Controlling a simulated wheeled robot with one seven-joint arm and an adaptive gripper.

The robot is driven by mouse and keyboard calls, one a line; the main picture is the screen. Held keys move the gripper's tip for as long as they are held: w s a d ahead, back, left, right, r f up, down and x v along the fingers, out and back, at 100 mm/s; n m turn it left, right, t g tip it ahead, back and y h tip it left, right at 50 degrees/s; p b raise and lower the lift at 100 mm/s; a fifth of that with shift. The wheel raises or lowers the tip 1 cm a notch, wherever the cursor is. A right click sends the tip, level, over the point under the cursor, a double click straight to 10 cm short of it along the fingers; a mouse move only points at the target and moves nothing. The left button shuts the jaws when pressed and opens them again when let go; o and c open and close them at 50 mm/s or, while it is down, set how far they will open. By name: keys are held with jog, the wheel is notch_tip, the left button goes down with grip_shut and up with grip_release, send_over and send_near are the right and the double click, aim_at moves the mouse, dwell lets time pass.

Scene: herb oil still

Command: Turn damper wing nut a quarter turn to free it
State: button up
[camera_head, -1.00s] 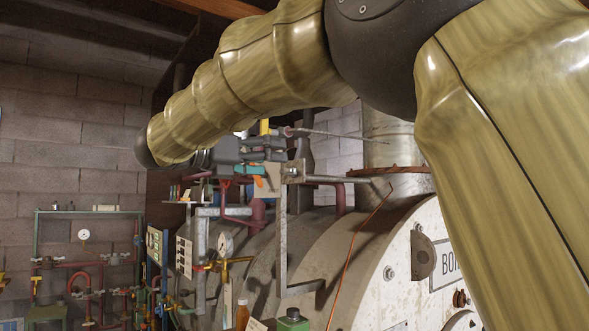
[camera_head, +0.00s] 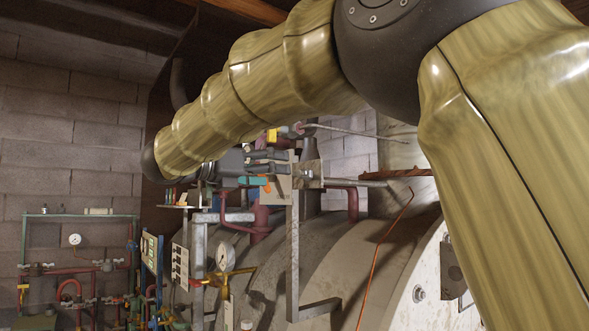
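My gripper (camera_head: 262,163), dark grey, is at the end of my gold-sleeved arm, left of a metal block on an upright bracket (camera_head: 295,240) above the boiler. Its fingertips are small and overlap grey, teal and orange parts, so I cannot tell whether they are open, shut or touching anything. A thin rod (camera_head: 360,133) with a reddish end runs to the right above the bracket, towards the flue (camera_head: 400,155). The damper wing nut cannot be made out clearly; it may be among the small parts at the fingers.
The rounded boiler shell (camera_head: 340,260) fills the lower middle. A brass-fitted gauge (camera_head: 225,257) and upright panels (camera_head: 180,270) stand below my gripper. Red pipes (camera_head: 262,220) run close under it. A pipe rack (camera_head: 75,215) stands at the left wall.

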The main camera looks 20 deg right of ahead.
aim_at(297, 174)
jog(key=p+x, duration=0.1)
jog(key=x, duration=0.3)
jog(key=w+p+x, duration=0.1)
jog(key=x, duration=0.1)
jog(key=shift+w+f+p, duration=0.1)
jog(key=shift+f+p, duration=0.15)
jog(key=shift+p, duration=0.1)
jog(key=shift+w+d, duration=0.1)
jog(key=shift+d, duration=0.25)
jog(key=shift+s+d+r+p, duration=0.25)
jog(key=shift+s+d+p, duration=0.25)
jog(key=shift+d, duration=0.3)
jog(key=shift+w+f, duration=0.35)
jog(key=shift+w, duration=0.2)
jog(key=shift+s+a+r, duration=0.1)
jog(key=shift+c, duration=0.7)
jog(key=shift+s+r, duration=0.1)
jog(key=shift+s, duration=0.1)
jog(key=c, duration=0.8)
